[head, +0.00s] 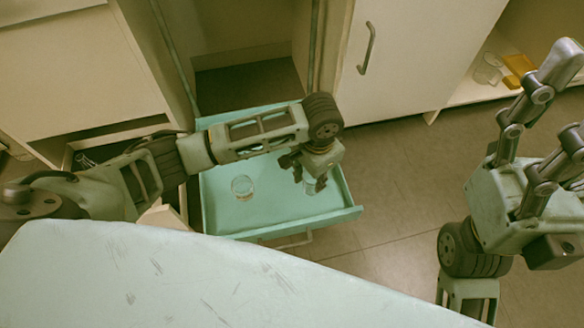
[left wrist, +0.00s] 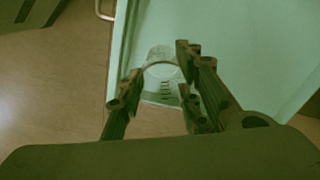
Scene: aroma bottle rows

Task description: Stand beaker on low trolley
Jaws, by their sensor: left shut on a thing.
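The low trolley (head: 225,213) is a pale teal tray with a raised rim, in the middle of the head view. My left gripper (head: 310,172) is over its right part, pointing down and shut on a clear beaker (head: 315,187). In the left wrist view the beaker (left wrist: 162,92) shows dark graduation marks and sits between the fingers (left wrist: 155,88), near the edge of the trolley top (left wrist: 245,40). I cannot tell whether its base touches the tray. My right gripper (head: 545,130) is at the right of the head view, empty, with its fingers spread apart.
Another round clear glass vessel (head: 242,187) stands on the trolley, left of my gripper. A teal worktop (head: 150,280) fills the lower left. Cabinets line the back; an open shelf (head: 490,75) holds glassware and yellow items. Floor right of the trolley is clear.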

